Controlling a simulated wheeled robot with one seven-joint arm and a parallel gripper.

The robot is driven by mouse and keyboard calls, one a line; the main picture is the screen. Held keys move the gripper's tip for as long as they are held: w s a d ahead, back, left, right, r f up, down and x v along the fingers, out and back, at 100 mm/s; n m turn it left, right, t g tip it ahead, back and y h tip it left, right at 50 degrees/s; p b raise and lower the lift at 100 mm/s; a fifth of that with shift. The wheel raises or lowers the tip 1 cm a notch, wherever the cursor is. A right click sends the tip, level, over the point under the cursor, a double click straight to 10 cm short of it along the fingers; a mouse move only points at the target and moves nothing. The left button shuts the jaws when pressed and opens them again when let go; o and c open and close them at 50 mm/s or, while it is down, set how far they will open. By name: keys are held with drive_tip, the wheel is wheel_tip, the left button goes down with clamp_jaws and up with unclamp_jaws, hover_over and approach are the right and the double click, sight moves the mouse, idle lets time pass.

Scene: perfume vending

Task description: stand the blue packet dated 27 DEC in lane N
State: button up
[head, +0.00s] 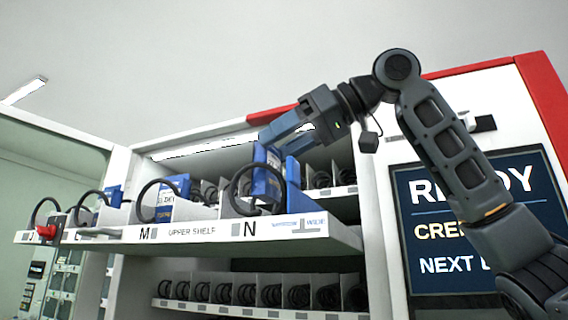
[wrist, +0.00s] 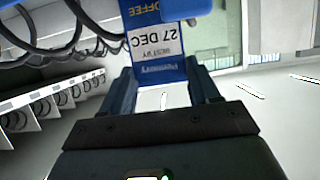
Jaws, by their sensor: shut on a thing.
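The blue packet dated 27 DEC (wrist: 157,42) is between my gripper's fingers in the wrist view, its COFFEE print and date label upside down there. My gripper (head: 272,138) is shut on its upper end in the head view. The packet (head: 267,172) hangs roughly upright at lane N, behind the black coil at the front. Lane N (head: 249,229) is marked on the upper shelf's front strip. I cannot tell whether the packet's bottom touches the lane floor. My gripper also shows in the wrist view (wrist: 162,85).
Another blue packet (head: 174,192) stands in lane M behind its coil, and more blue shows in the lane further left. A red knob (head: 48,231) sits at the shelf's left end. A lower shelf (head: 240,311) holds several coils. A display panel (head: 470,215) is at right.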

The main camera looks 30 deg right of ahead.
sight(277, 165)
drive_tip(key=shift+f, duration=1.8)
drive_tip(key=shift+f, duration=0.2)
drive_tip(key=o, duration=1.4)
drive_tip(key=shift+r, duration=0.1)
drive_tip(key=shift+r, duration=0.15)
drive_tip(key=b+v, duration=0.2)
drive_tip(key=v, duration=1)
